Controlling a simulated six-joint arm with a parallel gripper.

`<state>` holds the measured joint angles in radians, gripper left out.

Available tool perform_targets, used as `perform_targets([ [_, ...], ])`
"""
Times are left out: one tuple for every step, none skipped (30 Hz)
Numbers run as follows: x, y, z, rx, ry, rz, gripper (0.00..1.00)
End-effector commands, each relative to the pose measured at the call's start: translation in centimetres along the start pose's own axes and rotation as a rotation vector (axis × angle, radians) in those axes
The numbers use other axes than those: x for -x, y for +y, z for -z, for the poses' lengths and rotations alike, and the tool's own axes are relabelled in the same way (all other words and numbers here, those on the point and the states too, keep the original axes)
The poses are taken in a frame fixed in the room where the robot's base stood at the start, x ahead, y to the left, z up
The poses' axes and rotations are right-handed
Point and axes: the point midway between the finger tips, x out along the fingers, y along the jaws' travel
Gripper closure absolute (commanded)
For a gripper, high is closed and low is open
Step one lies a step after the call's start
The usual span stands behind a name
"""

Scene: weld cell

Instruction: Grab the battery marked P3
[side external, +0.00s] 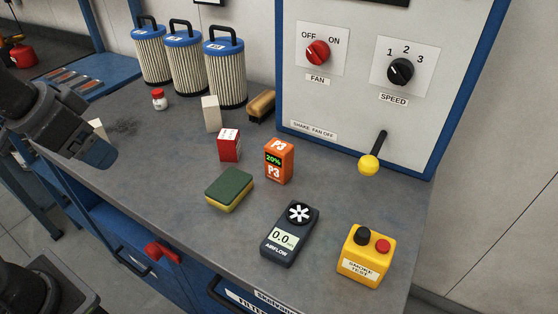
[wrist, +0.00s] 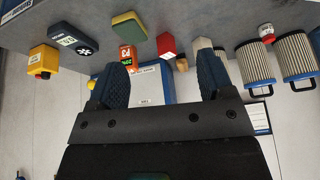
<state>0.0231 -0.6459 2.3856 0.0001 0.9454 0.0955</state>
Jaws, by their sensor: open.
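The battery marked P3 (side external: 279,161) is an orange block with a dark band reading 20%. It stands upright near the middle of the bench in the side external view. In the wrist view the battery (wrist: 128,56) shows upside down near the top, beyond the left finger. My gripper (wrist: 163,72) is open, its two dark fingers apart with nothing between them. In the side external view my gripper (side external: 88,145) is at the left above the bench, well apart from the battery.
Near the battery are a red box (side external: 229,145), a green-yellow sponge (side external: 230,188), an airflow meter (side external: 290,233) and a yellow smoke test box (side external: 364,256). A white block (side external: 211,114), brush (side external: 262,106) and filters (side external: 225,75) stand behind. A yellow-knobbed lever (side external: 369,165) juts from the panel.

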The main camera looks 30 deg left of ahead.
Motion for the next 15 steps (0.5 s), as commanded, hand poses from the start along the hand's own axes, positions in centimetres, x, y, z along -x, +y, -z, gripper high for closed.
perform_targets([
  [0.2,0.2,1.9,-0.067,-0.023,-0.010,0.26],
  [0.3,0.4,3.0,-0.113,-0.037,-0.017,0.26],
  [0.5,0.6,4.6,-0.177,-0.055,-0.026,0.26],
  [0.4,0.9,5.8,-0.230,-0.071,-0.035,0.26],
  [0.4,1.1,7.0,-0.281,-0.084,-0.043,0.26],
  [0.3,1.4,8.6,-0.349,-0.102,-0.055,0.26],
  [0.1,1.8,9.7,-0.400,-0.117,-0.065,0.26],
  [-0.1,2.1,10.9,-0.450,-0.129,-0.074,0.26],
  [-0.5,2.5,12.4,-0.517,-0.146,-0.088,0.26],
  [-0.9,3.0,13.4,-0.569,-0.158,-0.099,0.26],
  [-1.3,3.3,14.5,-0.619,-0.172,-0.111,0.26],
  [-1.9,4.0,15.8,-0.687,-0.187,-0.127,0.26],
  [-2.4,4.4,16.8,-0.738,-0.197,-0.139,0.26],
  [-3.0,4.9,17.7,-0.788,-0.210,-0.152,0.26],
  [-3.8,5.6,18.9,-0.856,-0.224,-0.170,0.26],
])
